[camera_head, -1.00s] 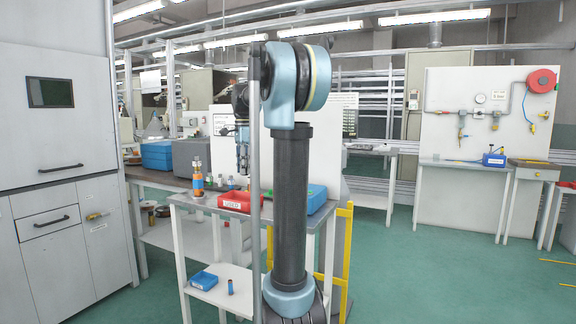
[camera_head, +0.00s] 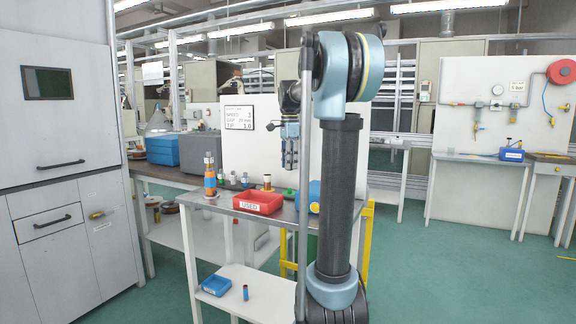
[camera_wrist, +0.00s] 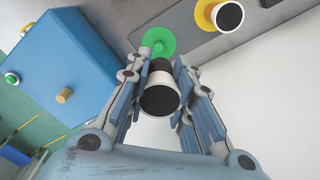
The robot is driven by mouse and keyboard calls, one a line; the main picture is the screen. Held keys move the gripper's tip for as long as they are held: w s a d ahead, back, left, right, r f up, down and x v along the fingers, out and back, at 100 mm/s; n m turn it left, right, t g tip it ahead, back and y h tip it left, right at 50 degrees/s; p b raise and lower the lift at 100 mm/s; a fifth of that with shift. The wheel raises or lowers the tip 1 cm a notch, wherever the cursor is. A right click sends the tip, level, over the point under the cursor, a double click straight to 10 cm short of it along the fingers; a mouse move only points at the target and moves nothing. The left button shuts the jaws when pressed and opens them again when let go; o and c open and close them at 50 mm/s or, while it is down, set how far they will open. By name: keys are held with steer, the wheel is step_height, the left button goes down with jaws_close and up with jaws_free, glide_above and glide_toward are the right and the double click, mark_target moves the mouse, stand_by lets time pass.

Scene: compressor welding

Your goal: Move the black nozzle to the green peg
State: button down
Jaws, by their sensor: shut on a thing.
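My gripper (camera_wrist: 162,75) is shut on a black nozzle with a white band (camera_wrist: 160,98). In the wrist view the nozzle sits between the two fingers. The green peg (camera_wrist: 158,40) stands on a round green base just beyond the fingertips. It also shows in the head view (camera_head: 290,193), on the table below my gripper (camera_head: 290,167). The nozzle is apart from the peg in the head view, where a clear gap shows under the fingers. The nozzle itself is too small to make out there.
A yellow base with a black-and-white part (camera_wrist: 229,16) stands right of the green peg. A blue box (camera_wrist: 75,62) lies close on the left in the wrist view. A red tray (camera_head: 258,203) and an orange-and-blue stack (camera_head: 210,178) stand on the table (camera_head: 290,212). A white panel rises behind.

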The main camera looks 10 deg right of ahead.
steer(key=shift+f, duration=0.25)
steer(key=shift+f, duration=2.95)
steer(key=shift+s+f, duration=0.1)
steer(key=shift+f, duration=1.3)
steer(key=c, duration=1.3)
jaws_free()
step_height(320, 180, up, 12)
steer(key=shift+f, duration=0.1)
